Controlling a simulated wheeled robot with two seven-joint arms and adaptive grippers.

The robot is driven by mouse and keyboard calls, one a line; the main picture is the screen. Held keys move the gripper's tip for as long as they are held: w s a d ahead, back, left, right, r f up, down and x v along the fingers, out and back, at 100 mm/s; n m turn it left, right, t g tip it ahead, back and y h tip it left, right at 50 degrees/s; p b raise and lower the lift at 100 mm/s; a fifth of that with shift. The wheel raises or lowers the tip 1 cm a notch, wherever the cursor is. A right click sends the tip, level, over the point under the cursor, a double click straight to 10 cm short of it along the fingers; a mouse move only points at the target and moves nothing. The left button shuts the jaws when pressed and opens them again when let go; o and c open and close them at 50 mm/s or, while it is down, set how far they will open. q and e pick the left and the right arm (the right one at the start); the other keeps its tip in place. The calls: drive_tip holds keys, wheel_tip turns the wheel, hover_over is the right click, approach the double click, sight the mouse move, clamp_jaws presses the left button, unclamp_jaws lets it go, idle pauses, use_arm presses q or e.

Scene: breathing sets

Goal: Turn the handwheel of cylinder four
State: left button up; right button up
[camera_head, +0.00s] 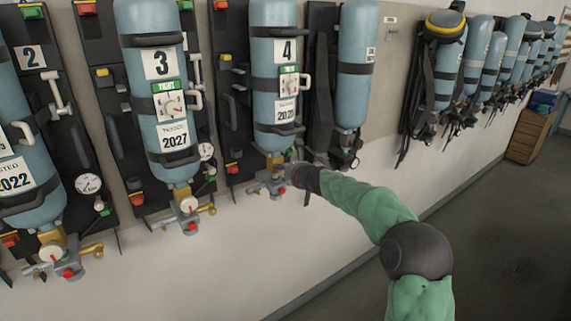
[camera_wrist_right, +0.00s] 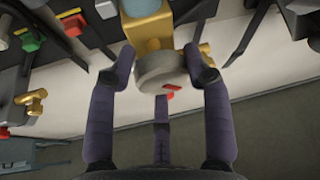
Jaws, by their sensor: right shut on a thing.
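Cylinder four (camera_head: 274,75) is a blue cylinder with a "4" label, upright on the wall rack in the head view. Its valve (camera_head: 270,180) is at the bottom end, beside the fingers of my right gripper (camera_head: 284,172). In the right wrist view the handwheel (camera_wrist_right: 162,72) is a round grey knob below a brass valve block (camera_wrist_right: 148,30). My right gripper (camera_wrist_right: 163,82) is shut on the handwheel, with fingers on both sides of it. The wheel's far side is hidden. My left gripper is not in view.
Cylinder three (camera_head: 158,100) hangs to the left, with cylinder two farther left. An unnumbered cylinder (camera_head: 356,60) hangs close on the right. More breathing sets (camera_head: 480,55) line the wall beyond. A wooden cabinet (camera_head: 528,135) stands far right. The floor (camera_head: 500,230) is clear.

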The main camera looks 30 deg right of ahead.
drive_tip(key=m+y+p, duration=0.1)
drive_tip(key=p, duration=0.1)
drive_tip(key=m+y+p, duration=0.1)
drive_tip(key=p, duration=0.1)
drive_tip(key=m+p, duration=0.1)
drive_tip(key=p, duration=0.1)
drive_tip(key=shift+d+r+m+y, duration=0.3)
drive_tip(key=shift+r+m+y, duration=0.05)
drive_tip(key=shift+m+y, duration=0.05)
drive_tip(key=shift+f+m+y+p, duration=0.2)
drive_tip(key=shift+m+y+p, duration=0.3)
drive_tip(key=shift+p, duration=0.5)
drive_tip(key=shift+f, duration=0.1)
drive_tip(key=o, duration=1.1)
drive_tip(key=shift+f, duration=0.1)
drive_tip(key=shift+a, duration=0.1)
drive_tip(key=v, duration=1.2)
drive_tip(key=shift+r, duration=0.2)
drive_tip(key=shift+w+f, duration=0.1)
